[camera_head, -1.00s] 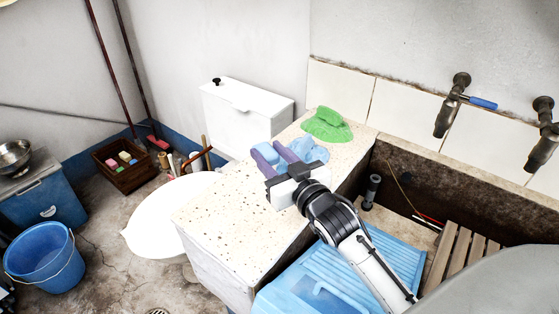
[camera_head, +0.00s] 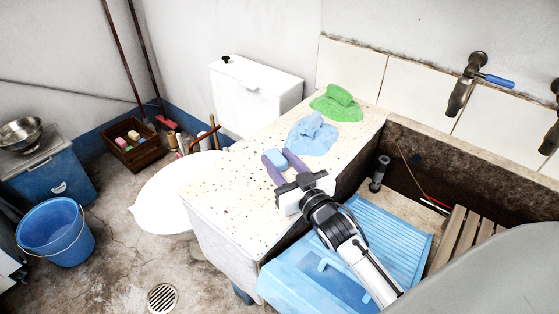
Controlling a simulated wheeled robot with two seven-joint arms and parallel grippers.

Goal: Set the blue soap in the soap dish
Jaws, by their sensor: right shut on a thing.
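The blue soap (camera_head: 275,156) is a small light blue block between the purple fingers of my right gripper (camera_head: 278,160), which is shut on it. The gripper reaches over the speckled stone counter (camera_head: 225,195); I cannot tell how high the soap is above it. A flat blue piece with a raised lump (camera_head: 312,138) lies just behind and right of the fingers. A similar green piece (camera_head: 337,107) lies farther back. I cannot tell whether these are cloths or dishes, and I make out no certain soap dish. My left gripper is not in view.
The stone trough (camera_head: 425,160) at right holds a blue washboard-like tray (camera_head: 390,235) and a wooden slatted rack (camera_head: 462,238). Taps (camera_head: 466,85) hang above it. A toilet (camera_head: 165,195) stands left of the counter. The counter's front left part is clear.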

